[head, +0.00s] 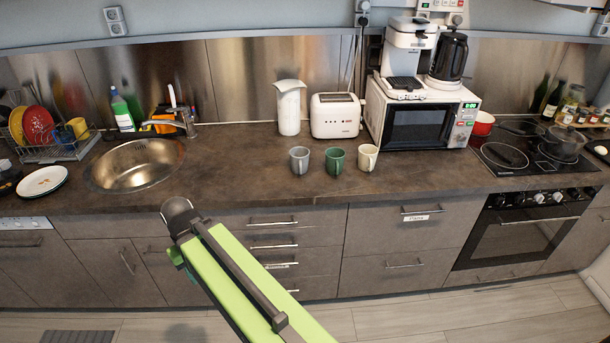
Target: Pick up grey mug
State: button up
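The grey mug (299,161) stands upright on the dark brown countertop (235,175), left of a green mug (334,161) and a cream mug (367,158). The three mugs stand in a row with small gaps between them. My green arm reaches up from the bottom of the head view and ends in a dark rounded joint, in front of the cabinets and to the lower left of the grey mug. I cannot make out my gripper's fingers. Nothing of mine touches the mugs.
Behind the mugs stand a white jug (289,108), a white toaster (336,116) and a microwave (420,122) bearing a coffee machine (406,50). A sink (137,164) and dish rack (55,150) lie left, a stove (530,152) right. The counter in front of the mugs is clear.

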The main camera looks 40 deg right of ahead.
aim_at(299, 156)
jog(key=z, duration=0.2)
jog(key=i, duration=0.85)
jog(key=u, duration=0.1)
